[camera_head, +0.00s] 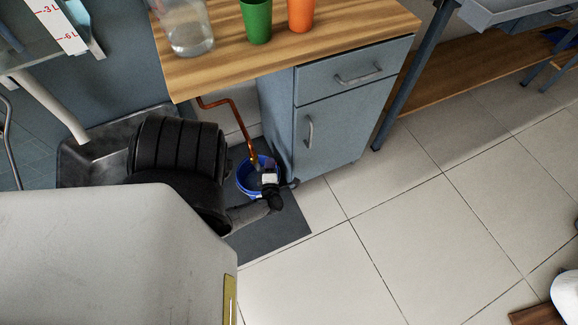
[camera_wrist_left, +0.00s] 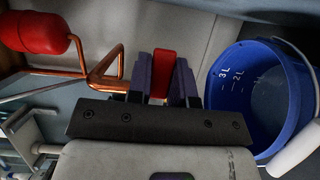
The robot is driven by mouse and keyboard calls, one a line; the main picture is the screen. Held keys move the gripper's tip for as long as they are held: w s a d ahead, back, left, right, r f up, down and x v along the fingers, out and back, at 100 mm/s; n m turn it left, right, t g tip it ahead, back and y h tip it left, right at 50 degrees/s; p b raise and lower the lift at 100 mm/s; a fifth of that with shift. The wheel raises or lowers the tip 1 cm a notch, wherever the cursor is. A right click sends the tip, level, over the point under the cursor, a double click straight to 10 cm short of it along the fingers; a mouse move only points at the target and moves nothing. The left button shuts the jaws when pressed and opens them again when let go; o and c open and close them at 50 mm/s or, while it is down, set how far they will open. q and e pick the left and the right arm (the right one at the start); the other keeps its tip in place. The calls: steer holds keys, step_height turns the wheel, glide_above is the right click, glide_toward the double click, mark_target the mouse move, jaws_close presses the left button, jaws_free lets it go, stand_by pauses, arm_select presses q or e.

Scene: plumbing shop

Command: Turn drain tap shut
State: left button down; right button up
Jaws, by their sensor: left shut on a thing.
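The drain tap's red handle (camera_wrist_left: 162,75) stands between the two dark fingers of my left gripper (camera_wrist_left: 163,88) in the left wrist view. The gripper is shut on it. A copper pipe (camera_wrist_left: 104,72) runs beside the fingers. In the head view the copper pipe (camera_head: 238,118) comes down from under the counter to the blue bucket (camera_head: 246,186). My left gripper (camera_head: 266,170) is there, over the bucket, and the handle is hidden. The bucket also shows in the left wrist view (camera_wrist_left: 262,95), with litre marks inside. My right gripper is not in view.
A wooden counter (camera_head: 215,56) overhangs the pipe, bearing a clear jug (camera_head: 189,32), a green cup (camera_head: 257,20) and an orange cup (camera_head: 301,14). A grey-blue cabinet (camera_head: 345,120) stands right beside the bucket. A red vessel (camera_wrist_left: 38,31) joins the pipe. Tiled floor (camera_head: 370,235) is open at right.

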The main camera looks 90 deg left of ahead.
arm_select(q)
steer(key=shift+r, duration=0.1)
stand_by(0.4)
steer(key=c, duration=1)
jaws_free()
steer(key=shift+d, duration=0.1)
steer(key=shift+s+d+p, duration=0.15)
steer(key=shift+d+p, duration=0.8)
steer(key=shift+d, duration=2.5)
steer(key=shift+s+d+p, duration=0.1)
steer(key=shift+d+p, duration=0.85)
steer(key=shift+d, duration=2.45)
